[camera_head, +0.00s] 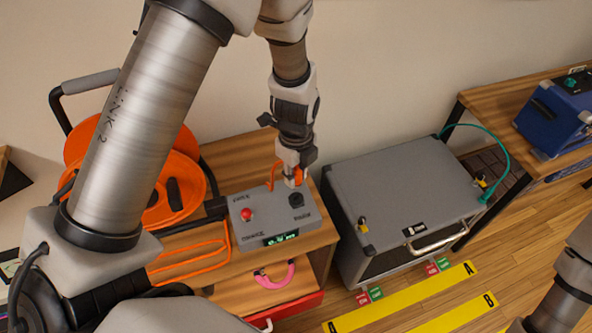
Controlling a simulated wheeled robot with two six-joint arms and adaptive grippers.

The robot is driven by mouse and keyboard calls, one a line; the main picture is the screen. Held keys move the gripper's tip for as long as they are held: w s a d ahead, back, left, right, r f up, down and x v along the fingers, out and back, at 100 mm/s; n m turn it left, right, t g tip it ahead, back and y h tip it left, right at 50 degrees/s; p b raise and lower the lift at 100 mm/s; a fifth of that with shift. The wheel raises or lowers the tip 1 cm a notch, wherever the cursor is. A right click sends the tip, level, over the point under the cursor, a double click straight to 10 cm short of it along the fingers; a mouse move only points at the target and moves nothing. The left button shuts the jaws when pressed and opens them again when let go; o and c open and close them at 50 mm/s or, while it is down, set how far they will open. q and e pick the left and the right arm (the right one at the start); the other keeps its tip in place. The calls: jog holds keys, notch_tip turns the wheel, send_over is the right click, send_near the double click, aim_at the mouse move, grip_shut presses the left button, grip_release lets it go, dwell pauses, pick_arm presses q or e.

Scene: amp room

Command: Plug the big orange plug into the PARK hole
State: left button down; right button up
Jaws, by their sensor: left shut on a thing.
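The big orange plug (299,176) is held in my left gripper (297,167), which is shut on it. They are over the back right part of a grey control box (271,222). An orange cable (274,174) loops beside the gripper. The gripper hides much of the plug, and I cannot tell whether its tip touches the box or sits in a hole. The box has small labels too blurred to read for certain, so I cannot pick out the PARK hole. My right arm shows at the lower right edge; its gripper is out of view.
The box carries a red button (247,214), a black socket or knob (296,200) and a lit display (281,238). An orange cable reel (187,180) stands left. A grey amp case (399,190) stands right. Yellow strips (405,301) mark the floor.

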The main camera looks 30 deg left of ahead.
pick_arm(q)
jog(key=shift+w+f, duration=0.2)
jog(key=shift+f, duration=0.3)
jog(key=shift+s+f+b, duration=0.4)
jog(key=shift+f+b, duration=0.1)
jog(key=shift+b, duration=0.3)
jog(key=shift+f, duration=0.25)
jog(key=shift+w+f+b, duration=0.2)
jog(key=shift+f+b, duration=0.35)
jog(key=shift+f, duration=0.1)
jog(key=shift+s+f+b, duration=0.15)
jog(key=shift+f+b, duration=0.6)
jog(key=shift+f, duration=0.45)
